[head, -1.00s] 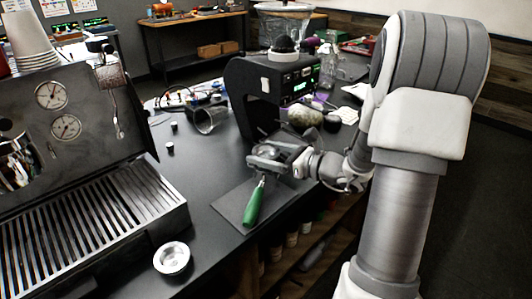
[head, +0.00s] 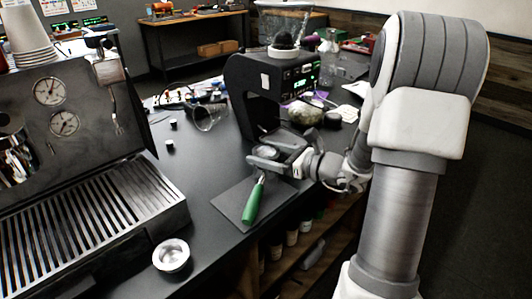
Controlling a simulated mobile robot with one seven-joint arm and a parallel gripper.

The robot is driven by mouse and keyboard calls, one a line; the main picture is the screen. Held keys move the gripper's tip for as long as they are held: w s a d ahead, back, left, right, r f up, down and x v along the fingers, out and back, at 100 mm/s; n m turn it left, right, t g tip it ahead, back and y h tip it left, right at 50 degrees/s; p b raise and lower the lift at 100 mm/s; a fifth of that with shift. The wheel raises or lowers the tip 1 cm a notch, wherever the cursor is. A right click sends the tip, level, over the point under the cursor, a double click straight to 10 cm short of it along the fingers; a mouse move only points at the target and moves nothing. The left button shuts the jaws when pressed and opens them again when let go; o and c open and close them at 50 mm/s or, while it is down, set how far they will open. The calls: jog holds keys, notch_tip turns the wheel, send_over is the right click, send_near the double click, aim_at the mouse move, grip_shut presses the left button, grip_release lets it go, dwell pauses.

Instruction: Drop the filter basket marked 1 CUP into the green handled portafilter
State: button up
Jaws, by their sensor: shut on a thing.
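The green handled portafilter (head: 253,203) lies on a dark mat, its handle toward me. Its head is mostly hidden by my gripper. My gripper (head: 265,158) is over the head end, shut on a small round metal piece that looks like a filter basket (head: 265,152). Whether this piece is above the portafilter head or inside it, I cannot tell. Another metal basket (head: 172,255) stands on the counter at the front, left of the mat. No marking is readable on either.
The espresso machine's drip tray (head: 100,225) fills the left. A black grinder (head: 265,90) stands close behind my gripper. A clear cup (head: 210,116) lies tipped on the counter near small dark pieces. The counter left of the mat (head: 228,205) is mostly clear.

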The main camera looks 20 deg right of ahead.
jog(key=shift+f+b, duration=0.9)
jog(key=shift+f, duration=0.3)
dwell(0.8)
jog(key=o, duration=1.1)
jog(key=shift+r, duration=0.1)
jog(key=shift+r+p, duration=2.8)
jog(key=shift+r, duration=0.65)
